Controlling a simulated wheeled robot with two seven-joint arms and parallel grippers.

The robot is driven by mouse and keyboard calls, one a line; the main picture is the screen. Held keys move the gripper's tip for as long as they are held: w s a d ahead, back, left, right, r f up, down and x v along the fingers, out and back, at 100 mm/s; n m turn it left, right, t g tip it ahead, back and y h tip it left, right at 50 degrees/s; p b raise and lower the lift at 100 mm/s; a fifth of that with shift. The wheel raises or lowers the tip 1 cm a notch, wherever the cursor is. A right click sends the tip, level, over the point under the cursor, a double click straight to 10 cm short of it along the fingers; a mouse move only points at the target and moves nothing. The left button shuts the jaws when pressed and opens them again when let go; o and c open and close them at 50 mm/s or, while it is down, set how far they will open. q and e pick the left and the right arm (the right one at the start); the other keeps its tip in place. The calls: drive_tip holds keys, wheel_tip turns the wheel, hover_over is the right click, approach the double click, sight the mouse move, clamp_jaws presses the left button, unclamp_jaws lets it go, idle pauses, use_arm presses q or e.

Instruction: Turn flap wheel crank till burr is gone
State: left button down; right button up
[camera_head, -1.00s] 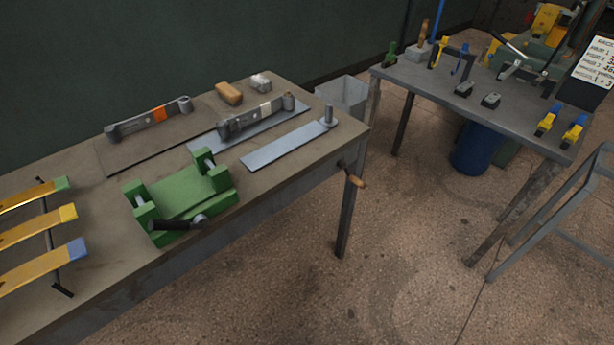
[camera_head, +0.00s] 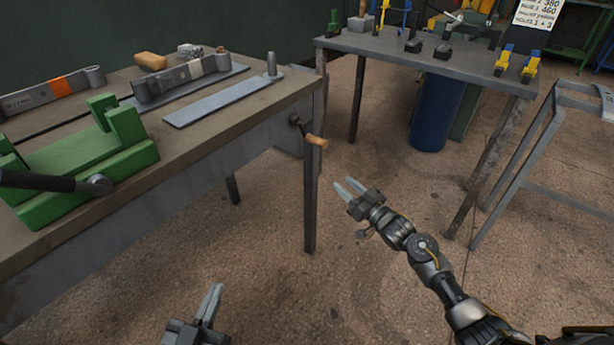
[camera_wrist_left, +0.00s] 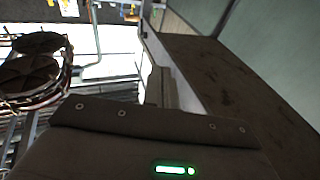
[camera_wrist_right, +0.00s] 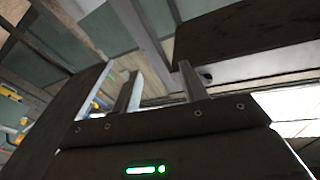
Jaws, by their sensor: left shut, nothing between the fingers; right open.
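A crank with a wooden handle (camera_head: 316,141) sticks out from the bench's right end, below the top. I cannot see a flap wheel or a burr. A flat grey steel leaf with an upright pin (camera_head: 222,100) lies on the bench top above the crank. My right gripper (camera_head: 345,184) is open and empty, below and right of the crank handle, apart from it. Its spread fingers show in the right wrist view (camera_wrist_right: 158,85). My left gripper (camera_head: 214,290) is shut and empty, low in front of the bench; its fingers are together in the left wrist view (camera_wrist_left: 159,86).
A green clamp fixture with a black handle (camera_head: 85,160) stands on the bench (camera_head: 205,150). More grey leaf parts (camera_head: 180,78) and a wooden block (camera_head: 150,61) lie behind it. A second table (camera_head: 440,62) and a grey stand (camera_head: 530,150) are at the right. Floor between is clear.

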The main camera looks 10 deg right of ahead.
sight(316, 138)
wheel_tip(316, 138, up, 9)
drive_tip(key=a+n+y+b, duration=0.2)
drive_tip(key=n+y, duration=0.1)
drive_tip(key=y, duration=0.1)
drive_tip(key=shift+t, duration=0.3)
drive_tip(key=b+x, duration=0.2)
drive_tip(key=x, duration=0.7)
use_arm(q)
drive_tip(key=s+a+r+t+h, duration=0.1)
drive_tip(key=s+r+t, duration=0.1)
drive_tip(key=r, duration=0.4)
drive_tip(key=s+a+r+t+h, duration=0.2)
drive_tip(key=s+r+t, duration=0.1)
drive_tip(key=r, duration=0.3)
drive_tip(key=shift+s+t, duration=0.35)
drive_tip(key=shift+t, duration=0.25)
use_arm(e)
drive_tip(key=shift+w+a+r, duration=0.3)
drive_tip(key=shift+w+a, duration=0.1)
drive_tip(key=shift+w, duration=0.1)
use_arm(q)
drive_tip(key=shift+d, duration=0.1)
use_arm(e)
drive_tip(key=shift+c, duration=0.2)
clamp_jaws()
